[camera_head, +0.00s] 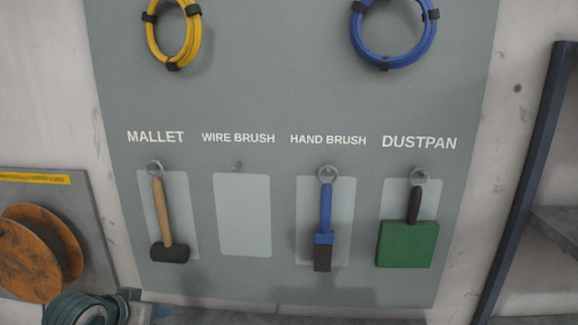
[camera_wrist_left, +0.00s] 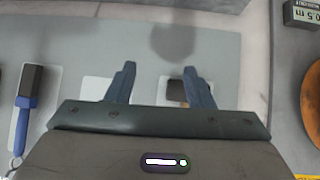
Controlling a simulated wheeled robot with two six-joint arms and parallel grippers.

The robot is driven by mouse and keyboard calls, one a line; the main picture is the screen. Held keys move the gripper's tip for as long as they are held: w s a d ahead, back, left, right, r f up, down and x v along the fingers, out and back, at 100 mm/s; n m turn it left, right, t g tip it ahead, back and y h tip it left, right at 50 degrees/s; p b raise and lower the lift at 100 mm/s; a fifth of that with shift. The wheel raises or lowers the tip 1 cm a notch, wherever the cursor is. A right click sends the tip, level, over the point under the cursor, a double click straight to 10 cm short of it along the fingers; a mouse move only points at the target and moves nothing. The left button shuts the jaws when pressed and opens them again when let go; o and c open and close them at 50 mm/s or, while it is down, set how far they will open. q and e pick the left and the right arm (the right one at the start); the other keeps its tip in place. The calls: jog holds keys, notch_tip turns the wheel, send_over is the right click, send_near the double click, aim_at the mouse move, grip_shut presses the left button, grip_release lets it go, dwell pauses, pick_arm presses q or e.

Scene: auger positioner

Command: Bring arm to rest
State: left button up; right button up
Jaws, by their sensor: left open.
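My left gripper (camera_wrist_left: 159,72) shows in the left wrist view with its two dark blue fingers spread and nothing between them. It is in front of the grey tool board (camera_wrist_left: 100,45), which appears upside down there. The dark mallet head (camera_wrist_left: 175,91) shows behind the right-hand finger, apart from it as far as I can see. The blue hand brush (camera_wrist_left: 27,105) hangs at the left of that view.
In the head view the mallet (camera_head: 161,215), hand brush (camera_head: 326,215) and green dustpan (camera_head: 407,243) hang on hooks. The wire brush spot (camera_head: 244,215) is empty. An orange spool (camera_head: 28,262) is at the left, and a dark blue shelf post (camera_head: 530,170) at the right.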

pick_arm(q)
jog(key=s+d+f+g+y, duration=0.1)
jog(key=s+f+g, duration=0.1)
jog(key=s+f, duration=0.65)
jog(key=s+f+g+y, duration=0.15)
jog(key=s+f, duration=0.35)
jog(key=s, duration=0.6)
jog(key=s+d+f+g+y, duration=0.1)
jog(key=s+f+g, duration=0.1)
jog(key=s+f, duration=0.65)
notch_tip(320, 180, down, 32)
jog(key=a+n+g+b, duration=0.1)
jog(key=a+g+b, duration=0.1)
jog(key=a+b, duration=0.15)
jog(key=s+f+b, duration=0.5)
jog(key=s+f, duration=1.5)
jog(key=f, duration=0.4)
jog(key=shift+a+f+g, duration=0.25)
jog(key=shift+f+g, duration=0.1)
jog(key=shift+f, duration=0.05)
pick_arm(e)
notch_tip(320, 180, down, 8)
jog(key=shift+d+f, duration=0.2)
jog(key=shift+d, duration=0.15)
pick_arm(q)
jog(key=shift+h, duration=0.25)
pick_arm(e)
jog(key=shift+a, duration=0.2)
